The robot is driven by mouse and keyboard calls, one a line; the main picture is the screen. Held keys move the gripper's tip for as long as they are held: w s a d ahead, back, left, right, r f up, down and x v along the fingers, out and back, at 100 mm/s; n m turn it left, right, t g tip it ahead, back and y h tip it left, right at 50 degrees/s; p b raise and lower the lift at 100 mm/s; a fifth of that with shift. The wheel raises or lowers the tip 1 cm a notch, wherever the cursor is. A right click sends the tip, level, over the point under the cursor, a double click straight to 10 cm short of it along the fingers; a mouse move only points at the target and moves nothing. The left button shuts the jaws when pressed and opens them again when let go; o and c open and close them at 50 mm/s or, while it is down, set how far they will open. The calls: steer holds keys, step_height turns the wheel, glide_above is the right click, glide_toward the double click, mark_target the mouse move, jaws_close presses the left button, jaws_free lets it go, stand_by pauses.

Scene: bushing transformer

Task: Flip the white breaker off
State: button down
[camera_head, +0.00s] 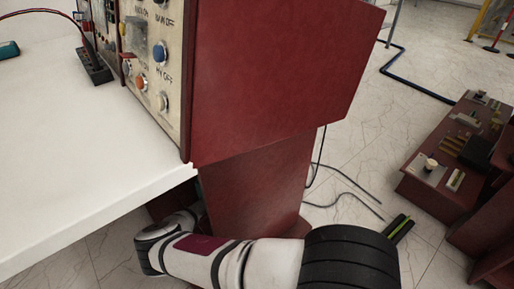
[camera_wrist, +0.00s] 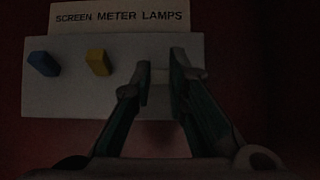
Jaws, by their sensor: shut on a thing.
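In the dim wrist view, a pale switch plate (camera_wrist: 60,100) is fixed to a dark red surface, under a label reading "SCREEN METER LAMPS" (camera_wrist: 122,17). My gripper (camera_wrist: 161,62) reaches to the right part of the plate, its two fingers close together around the white breaker (camera_wrist: 159,74). The fingers hide most of the breaker, and its tilt cannot be told. A blue breaker (camera_wrist: 43,63) and a yellow breaker (camera_wrist: 97,61) stand in a row to the left, apart from the fingers.
Black cables (camera_head: 345,195) lie on the floor. A red control desk (camera_head: 455,150) stands at right.

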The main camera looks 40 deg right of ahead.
stand_by(0.4)
steer(key=c, duration=1.6)
jaws_free()
steer(key=shift+o, duration=0.2)
steer(key=v, duration=1.2)
